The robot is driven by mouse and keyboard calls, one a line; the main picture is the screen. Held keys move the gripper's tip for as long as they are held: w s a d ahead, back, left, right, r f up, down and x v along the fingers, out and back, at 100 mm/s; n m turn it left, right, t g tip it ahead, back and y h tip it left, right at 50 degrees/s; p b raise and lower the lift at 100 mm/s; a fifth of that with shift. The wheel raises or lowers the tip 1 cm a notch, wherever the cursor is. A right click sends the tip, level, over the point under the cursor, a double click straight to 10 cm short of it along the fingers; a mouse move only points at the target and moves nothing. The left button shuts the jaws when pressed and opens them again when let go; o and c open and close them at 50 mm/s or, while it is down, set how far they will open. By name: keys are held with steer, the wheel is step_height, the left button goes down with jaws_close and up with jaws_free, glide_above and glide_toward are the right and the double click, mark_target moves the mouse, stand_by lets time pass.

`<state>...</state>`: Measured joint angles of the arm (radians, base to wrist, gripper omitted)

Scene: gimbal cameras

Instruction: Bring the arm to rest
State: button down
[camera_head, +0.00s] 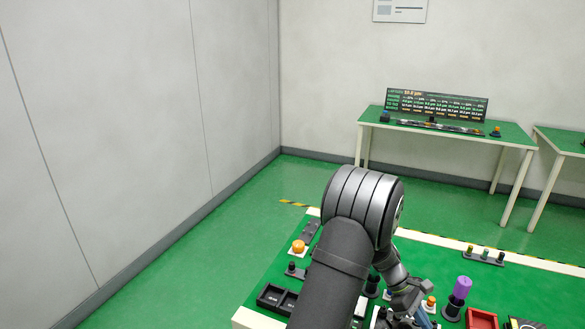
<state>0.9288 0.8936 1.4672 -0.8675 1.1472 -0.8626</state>
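My arm rises from the bottom middle of the view, bends at a large dark joint and reaches down over the green work table (275,268). My gripper (408,302) is low over the table, right of the arm, close to small parts there. It is small in the picture and partly merges with the things behind it. I cannot tell whether its fingers are open or shut, or whether they touch anything.
On the table, a purple cylinder (462,287) stands on a dark base right of my gripper, with a red tray (482,319) in front. A black compartment box (276,299) and an orange button (298,246) are left of the arm. A display (436,105) stands on a back table.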

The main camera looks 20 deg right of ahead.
steer(key=shift+w+a+r+m+t+y, duration=0.2)
steer(key=shift+w+a+r+m+t, duration=0.35)
steer(key=shift+w+a, duration=0.65)
steer(key=shift+w+a+r+m+t+y, duration=0.2)
steer(key=shift+w+a+r+m+t, duration=0.45)
steer(key=shift+w, duration=0.95)
steer(key=shift+w+a+r+m+t+y, duration=0.2)
steer(key=shift+w+a+r+m+t, duration=0.25)
steer(key=shift+w+a, duration=0.8)
steer(key=shift+w+d+f, duration=0.1)
steer(key=shift+w+d, duration=0.05)
steer(key=c, duration=1.4)
jaws_free()
steer(key=shift+o, duration=0.2)
steer(key=s+d+r+m+t+y, duration=0.1)
steer(key=s+d+r+m+t, duration=0.1)
steer(key=s+d+r+m, duration=0.65)
steer(key=s+d+r+m+t+y, duration=0.2)
steer(key=s+d+r+m+t, duration=0.15)
steer(key=s+m, duration=0.95)
steer(key=shift+m+g, duration=0.4)
steer(key=shift+m, duration=0.2)
steer(key=f, duration=0.5)
steer(key=w+f, duration=0.1)
steer(key=f, duration=1.1)
steer(key=shift+w+d+f, duration=0.25)
